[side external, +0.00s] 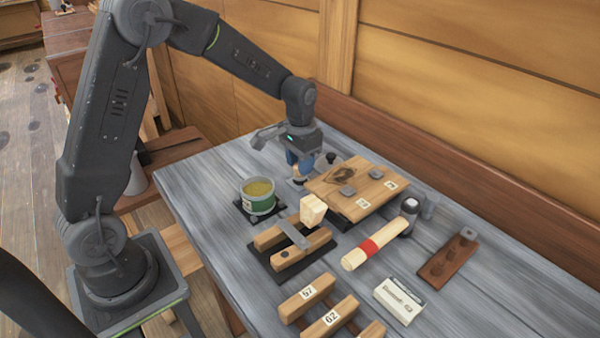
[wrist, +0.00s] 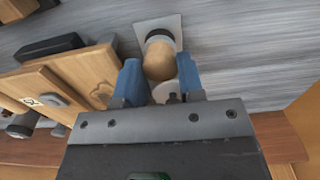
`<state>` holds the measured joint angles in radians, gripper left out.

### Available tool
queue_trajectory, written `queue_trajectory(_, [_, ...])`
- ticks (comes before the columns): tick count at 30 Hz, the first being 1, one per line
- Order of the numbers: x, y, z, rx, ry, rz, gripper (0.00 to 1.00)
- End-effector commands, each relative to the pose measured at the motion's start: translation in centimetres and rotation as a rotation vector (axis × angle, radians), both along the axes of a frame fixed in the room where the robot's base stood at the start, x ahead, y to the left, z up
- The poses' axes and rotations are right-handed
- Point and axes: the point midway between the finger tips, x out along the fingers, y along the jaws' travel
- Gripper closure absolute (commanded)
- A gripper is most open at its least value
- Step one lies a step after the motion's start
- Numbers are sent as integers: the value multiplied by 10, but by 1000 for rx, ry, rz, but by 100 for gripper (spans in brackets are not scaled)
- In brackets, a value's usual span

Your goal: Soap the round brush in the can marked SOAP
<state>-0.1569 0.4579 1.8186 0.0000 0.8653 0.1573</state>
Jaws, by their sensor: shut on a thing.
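My gripper (side external: 299,172) is at the back of the grey bench, pointing down, with blue fingers. In the wrist view my gripper (wrist: 160,74) is shut on a rounded tan wooden thing (wrist: 159,62) with a dark ring at its far end, which looks like the round brush. Its bristles cannot be made out. It is over or on a small pale square plate (wrist: 147,24); contact is unclear.
A wooden board (side external: 335,183) with dark knobs lies just right of my gripper. A mallet (side external: 372,247) with a red band, a clamp-like wooden block (side external: 268,240), numbered wooden pieces (side external: 308,297) and a white box (side external: 399,300) lie nearer. A plank wall (side external: 480,60) rises behind the bench.

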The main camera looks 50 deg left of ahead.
Motion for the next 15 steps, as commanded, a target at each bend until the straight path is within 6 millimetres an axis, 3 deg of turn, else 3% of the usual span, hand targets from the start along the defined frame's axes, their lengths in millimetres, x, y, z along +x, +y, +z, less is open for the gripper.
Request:
queue_trajectory(7, [0,0,4,0,-2,0,86])
queue_trajectory(15, [1,0,24,0,-3,0,86])
